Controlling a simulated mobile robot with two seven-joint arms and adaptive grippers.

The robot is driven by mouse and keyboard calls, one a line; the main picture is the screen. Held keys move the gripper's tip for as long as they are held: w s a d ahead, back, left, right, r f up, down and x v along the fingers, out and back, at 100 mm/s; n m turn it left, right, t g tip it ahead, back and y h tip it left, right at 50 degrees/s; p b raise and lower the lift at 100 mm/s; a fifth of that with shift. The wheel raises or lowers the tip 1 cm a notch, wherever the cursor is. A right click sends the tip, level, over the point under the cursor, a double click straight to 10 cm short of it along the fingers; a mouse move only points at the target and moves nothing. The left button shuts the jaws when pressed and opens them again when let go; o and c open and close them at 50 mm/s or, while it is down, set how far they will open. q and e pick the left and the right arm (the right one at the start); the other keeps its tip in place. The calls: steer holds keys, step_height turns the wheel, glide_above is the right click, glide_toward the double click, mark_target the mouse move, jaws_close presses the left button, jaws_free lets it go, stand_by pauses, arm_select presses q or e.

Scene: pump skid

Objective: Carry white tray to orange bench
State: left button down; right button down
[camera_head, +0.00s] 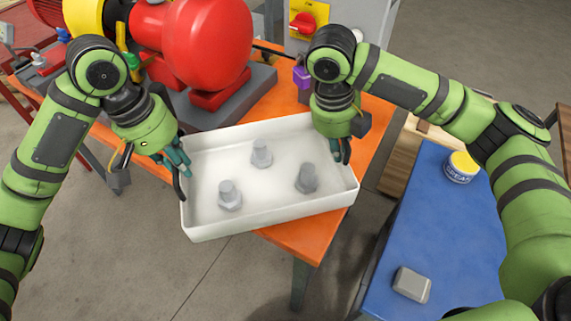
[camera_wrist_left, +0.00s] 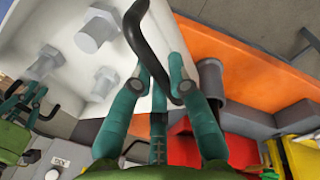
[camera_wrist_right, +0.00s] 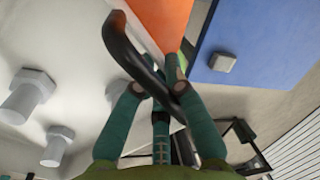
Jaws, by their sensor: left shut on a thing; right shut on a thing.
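The white tray (camera_head: 270,200) holds three grey hex bolts (camera_head: 262,153), all standing upright. It overlaps the orange bench (camera_head: 300,240), and its front left part hangs out past the bench edge over the floor. I cannot tell whether it touches the bench top. My left gripper (camera_head: 177,163) is shut on the black handle at the tray's left end, and the handle also shows in the left wrist view (camera_wrist_left: 150,55). My right gripper (camera_head: 341,148) is shut on the handle at the right end, which shows in the right wrist view (camera_wrist_right: 145,65).
A red pump (camera_head: 205,45) on a grey base (camera_head: 225,105) stands behind the tray, close to its back edge. A purple block (camera_head: 302,77) is near my right gripper. At right, a blue table (camera_head: 440,235) bears a grease can (camera_head: 460,167) and a grey block (camera_head: 411,284).

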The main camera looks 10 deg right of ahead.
mark_target(196, 190)
arm_select(q)
steer(key=shift+d+f, duration=0.1)
steer(key=shift+d, duration=0.05)
arm_select(e)
steer(key=shift+a+f, duration=0.1)
steer(key=shift+f, duration=0.05)
